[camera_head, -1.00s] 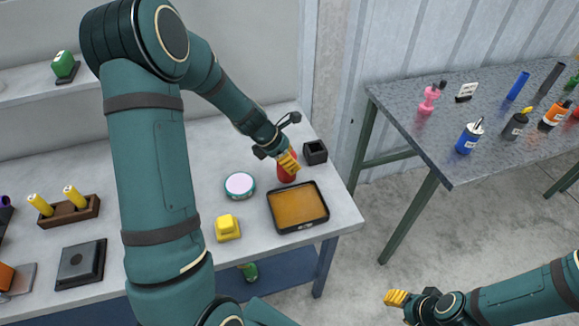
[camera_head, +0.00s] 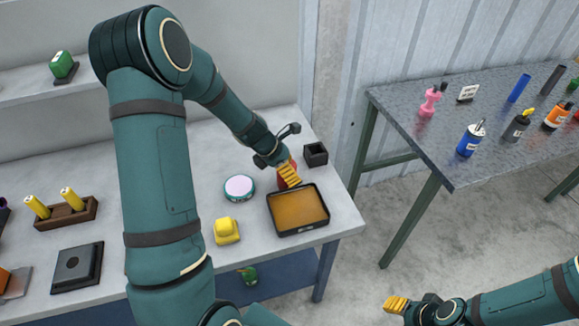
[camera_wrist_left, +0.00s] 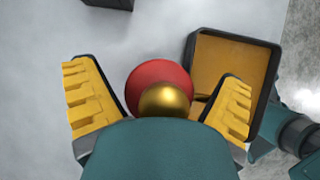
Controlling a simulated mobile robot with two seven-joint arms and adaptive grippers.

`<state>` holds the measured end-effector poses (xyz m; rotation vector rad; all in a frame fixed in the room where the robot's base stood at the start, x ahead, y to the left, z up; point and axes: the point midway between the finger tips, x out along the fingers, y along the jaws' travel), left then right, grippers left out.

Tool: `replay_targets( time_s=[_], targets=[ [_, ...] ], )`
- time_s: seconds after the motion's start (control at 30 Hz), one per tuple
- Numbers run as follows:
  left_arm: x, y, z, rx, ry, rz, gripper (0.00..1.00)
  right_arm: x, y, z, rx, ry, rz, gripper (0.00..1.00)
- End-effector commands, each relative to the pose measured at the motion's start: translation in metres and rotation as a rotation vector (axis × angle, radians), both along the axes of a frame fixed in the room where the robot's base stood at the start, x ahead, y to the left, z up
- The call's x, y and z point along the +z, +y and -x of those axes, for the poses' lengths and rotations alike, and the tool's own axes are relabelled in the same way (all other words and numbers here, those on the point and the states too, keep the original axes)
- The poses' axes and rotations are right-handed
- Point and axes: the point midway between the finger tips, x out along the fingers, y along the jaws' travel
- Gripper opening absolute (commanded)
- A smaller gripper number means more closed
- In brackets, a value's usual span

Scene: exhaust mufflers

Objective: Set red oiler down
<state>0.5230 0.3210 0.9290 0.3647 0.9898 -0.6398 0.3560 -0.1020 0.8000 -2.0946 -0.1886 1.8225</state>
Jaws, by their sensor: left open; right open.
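The red oiler (camera_wrist_left: 150,75) stands between the two yellow fingers of my left gripper (camera_wrist_left: 158,100) in the left wrist view, with a round brass part (camera_wrist_left: 164,99) at its top. The fingers are apart, with a gap on each side of it. In the head view the left gripper (camera_head: 288,173) is at the back edge of the orange tray, and only a bit of the red oiler (camera_head: 283,172) shows behind the fingers. Its base is hidden. My right gripper (camera_head: 396,304) is at the lower right, over the floor, open and apart from everything.
The black-rimmed orange tray (camera_head: 271,212) lies at the table's right end. A black square holder (camera_head: 315,153), a round white-topped tin (camera_head: 240,187) and a yellow block (camera_head: 227,231) are near. A second table (camera_head: 397,97) with several bottles stands at the right.

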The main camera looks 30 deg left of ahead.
Motion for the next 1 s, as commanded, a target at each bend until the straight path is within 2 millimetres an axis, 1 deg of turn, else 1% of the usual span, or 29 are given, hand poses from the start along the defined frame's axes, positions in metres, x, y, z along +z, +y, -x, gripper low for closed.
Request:
replay_targets(
  time_s=[0.17, 0.27, 0.5, 0.7, 0.83, 1.0],
  targets=[
    [0.012, 0.003, 0.003, 0.001, -0.001, -0.001, 0.95, 0.006, 0.000, -0.002, -0.002, -0.003, 0.000, 0.47],
    [0.027, 0.009, 0.009, 0.002, -0.003, -0.002, 0.95, 0.011, -0.001, -0.003, -0.005, -0.007, 0.002, 0.47],
    [0.072, 0.025, 0.029, 0.002, -0.003, -0.001, 0.95, 0.025, -0.001, -0.008, -0.013, -0.017, 0.004, 0.47],
    [0.097, 0.035, 0.041, 0.001, -0.002, -0.001, 0.95, 0.033, -0.002, -0.009, -0.017, -0.022, 0.004, 0.47],
    [0.105, 0.038, 0.045, 0.000, -0.001, 0.001, 0.95, 0.035, -0.002, -0.009, -0.017, -0.022, 0.004, 0.47],
    [0.107, 0.040, 0.047, 0.000, 0.000, 0.000, 0.95, 0.035, -0.002, -0.009, -0.017, -0.021, 0.003, 0.47]
  ],
)
